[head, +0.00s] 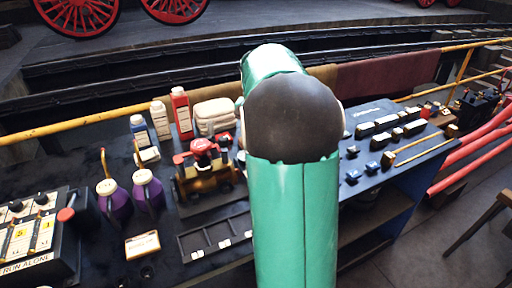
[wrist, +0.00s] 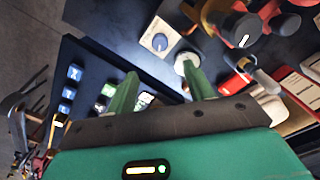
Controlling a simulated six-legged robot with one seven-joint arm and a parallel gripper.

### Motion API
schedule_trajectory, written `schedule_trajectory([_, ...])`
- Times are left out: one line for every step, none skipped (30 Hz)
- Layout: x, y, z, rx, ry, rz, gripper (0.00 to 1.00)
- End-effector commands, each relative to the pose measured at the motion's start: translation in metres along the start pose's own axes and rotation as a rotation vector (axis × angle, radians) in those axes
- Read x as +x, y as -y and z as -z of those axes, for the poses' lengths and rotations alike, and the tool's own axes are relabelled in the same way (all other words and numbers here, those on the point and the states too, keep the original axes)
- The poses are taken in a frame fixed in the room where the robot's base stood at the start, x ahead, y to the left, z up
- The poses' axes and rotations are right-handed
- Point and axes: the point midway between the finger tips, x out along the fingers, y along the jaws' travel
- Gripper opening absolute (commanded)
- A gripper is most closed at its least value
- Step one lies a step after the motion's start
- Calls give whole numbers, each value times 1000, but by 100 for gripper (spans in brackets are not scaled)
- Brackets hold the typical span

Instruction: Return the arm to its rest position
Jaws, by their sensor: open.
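My green arm with its dark round joint rises through the middle of the head view and reaches out over the bench (head: 85,240). It hides my gripper in that view. In the wrist view my gripper (wrist: 160,74) shows two green fingers spread apart with nothing between them. Beyond the fingertips lie the dark bench top, a small square plate with a round blue-grey knob (wrist: 160,41) and a pale round piece close to the right fingertip. I cannot tell whether that finger touches it.
A red and brown model engine (head: 203,170) stands just left of my arm. Two purple jugs (head: 148,190), bottles (head: 181,112) and a control box (head: 30,235) stand farther left. A blue panel with knobs (head: 372,167) is on the right. Yellow rails (head: 75,126) run behind.

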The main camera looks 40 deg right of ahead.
Motion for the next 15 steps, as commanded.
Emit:
schedule_trajectory([-5,0,0,0,0,0,52])
schedule_trajectory([-7,0,0,0,-1,0,52])
schedule_trajectory([-10,0,0,0,-1,0,52])
schedule_trajectory([-11,0,0,0,-1,0,52])
schedule_trajectory([-12,0,0,0,0,0,52])
schedule_trajectory([-12,0,0,0,0,0,52])
schedule_trajectory([-12,0,0,0,0,0,52])
schedule_trajectory([-12,0,0,0,1,0,52])
schedule_trajectory([-12,0,0,0,1,0,52])
schedule_trajectory([-12,0,0,0,1,0,52])
schedule_trajectory([-12,0,0,0,0,0,52])
schedule_trajectory([-12,0,0,0,0,0,52])
schedule_trajectory([-12,0,0,0,0,0,52])
schedule_trajectory([-12,0,0,0,0,0,52])
schedule_trajectory([-12,0,0,0,0,0,52])
